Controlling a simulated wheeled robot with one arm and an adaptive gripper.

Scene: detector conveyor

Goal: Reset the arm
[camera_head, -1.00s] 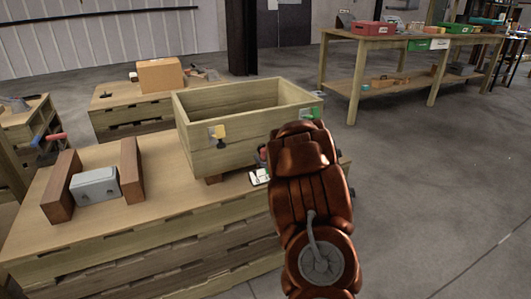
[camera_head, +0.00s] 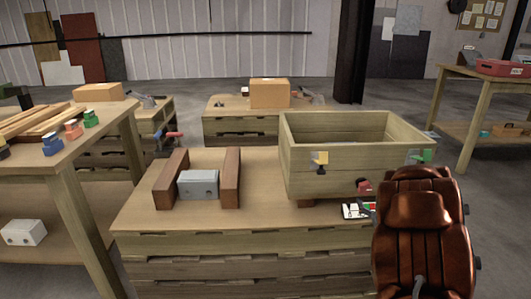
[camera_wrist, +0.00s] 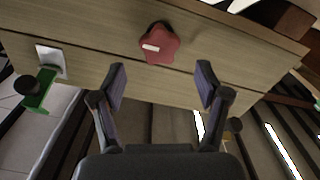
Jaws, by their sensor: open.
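My arm shows as a copper-brown link at the lower right of the head view, and it hides my gripper there. In the wrist view my gripper (camera_wrist: 162,82) is open, with its two dark fingers spread apart and nothing between them. A red star-shaped piece with a white label (camera_wrist: 160,44) sits beyond the fingertips against a wooden box wall (camera_wrist: 90,30). The box (camera_head: 335,170) stands on the near wooden workbench (camera_head: 190,225) in the head view. I cannot tell whether the fingers touch anything, but the red piece looks apart from them.
Yellow (camera_head: 320,160) and green (camera_head: 420,157) pieces are on the box front. A grey metal block (camera_head: 198,184) lies between two brown wooden blocks on the bench. A table with wooden strips (camera_head: 40,122) stands at left.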

